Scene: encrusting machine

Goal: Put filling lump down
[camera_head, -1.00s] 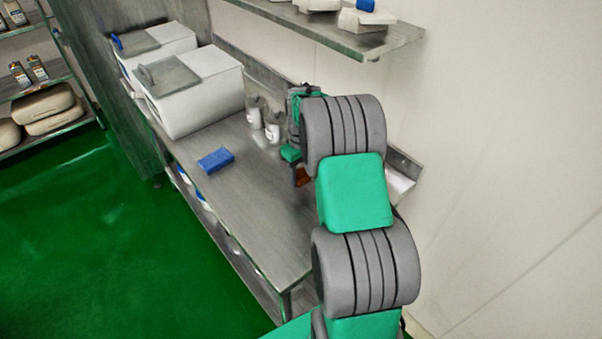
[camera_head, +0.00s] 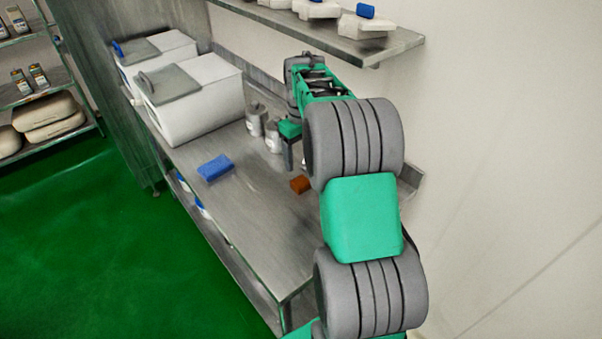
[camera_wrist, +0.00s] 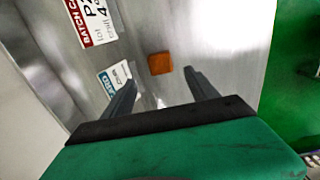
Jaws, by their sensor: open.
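The filling lump (camera_head: 300,184) is a small orange-brown block lying on the steel table (camera_head: 250,225). In the wrist view the lump (camera_wrist: 160,63) rests flat on the bare metal, ahead of the fingertips and apart from both of them. My gripper (camera_wrist: 162,84) is open and empty, with its two dark fingers spread. In the head view my gripper (camera_head: 292,150) is partly hidden by my arm; one finger shows above the table, behind the lump and near the grey canisters.
A blue block (camera_head: 215,167) lies on the table to the left. Two grey canisters (camera_head: 264,130) and white lidded bins (camera_head: 195,108) stand behind. A wall shelf (camera_head: 340,42) hangs above. Printed cards (camera_wrist: 92,20) lie near the lump. The table's front part is clear.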

